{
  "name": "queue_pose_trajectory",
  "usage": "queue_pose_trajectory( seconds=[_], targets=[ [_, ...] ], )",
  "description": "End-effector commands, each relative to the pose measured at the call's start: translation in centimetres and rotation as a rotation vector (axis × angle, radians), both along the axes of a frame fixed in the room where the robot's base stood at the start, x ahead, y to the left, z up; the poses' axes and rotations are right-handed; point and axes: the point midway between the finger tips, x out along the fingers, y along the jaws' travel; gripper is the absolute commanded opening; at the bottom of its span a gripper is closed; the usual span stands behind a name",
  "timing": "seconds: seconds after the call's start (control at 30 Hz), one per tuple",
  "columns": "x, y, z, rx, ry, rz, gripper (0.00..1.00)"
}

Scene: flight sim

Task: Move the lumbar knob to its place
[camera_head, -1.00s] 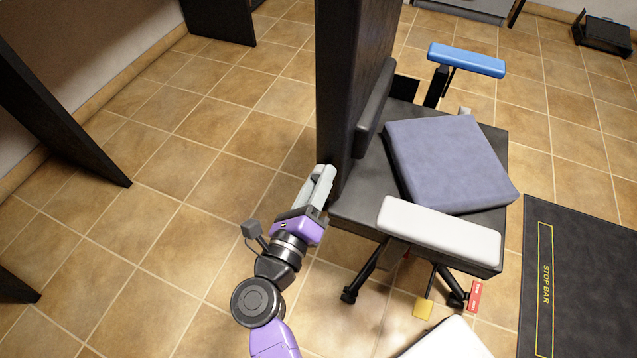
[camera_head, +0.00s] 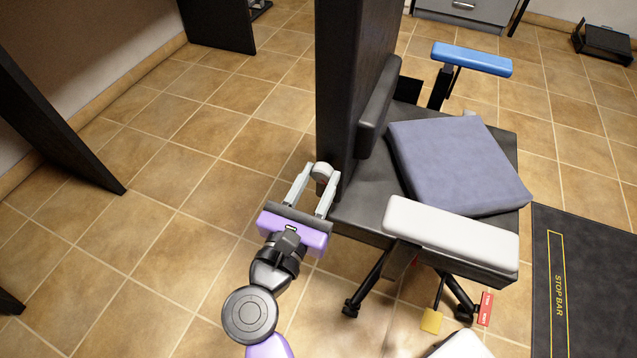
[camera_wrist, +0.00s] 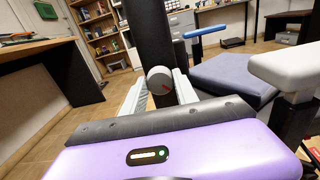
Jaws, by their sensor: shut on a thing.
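The lumbar knob (camera_head: 322,171) is a small grey round piece at the lower left side of the chair's tall dark backrest (camera_head: 346,90). In the wrist view the knob (camera_wrist: 159,79) shows its round face with a thin red mark. My gripper (camera_head: 320,177) has one pale finger on each side of the knob and is shut on it. The wrist view also shows the fingers (camera_wrist: 160,92) flanking it. Whether the knob touches the backrest is hidden.
The chair has a blue-grey cushion (camera_head: 455,165), a white armrest (camera_head: 450,232) near me and a blue armrest (camera_head: 472,59) beyond. A dark STOP BAR mat (camera_head: 590,300) lies at right. Tiled floor left of the chair is clear.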

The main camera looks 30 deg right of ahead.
Motion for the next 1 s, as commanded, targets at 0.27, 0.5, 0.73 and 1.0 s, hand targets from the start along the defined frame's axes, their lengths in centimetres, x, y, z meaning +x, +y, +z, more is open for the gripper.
queue_pose_trajectory(
  seconds=[0.27, 0.5, 0.73, 1.0],
  targets=[
    [-0.03, 0.06, -0.47, 0.105, -0.131, -0.002, 0.0],
    [-0.03, 0.05, -0.4, 0.147, -0.187, -0.002, 0.0],
    [-0.02, 0.06, -0.35, 0.159, -0.203, -0.002, 0.0],
    [-0.01, 0.06, -0.34, 0.159, -0.203, -0.002, 0.0]
  ],
)
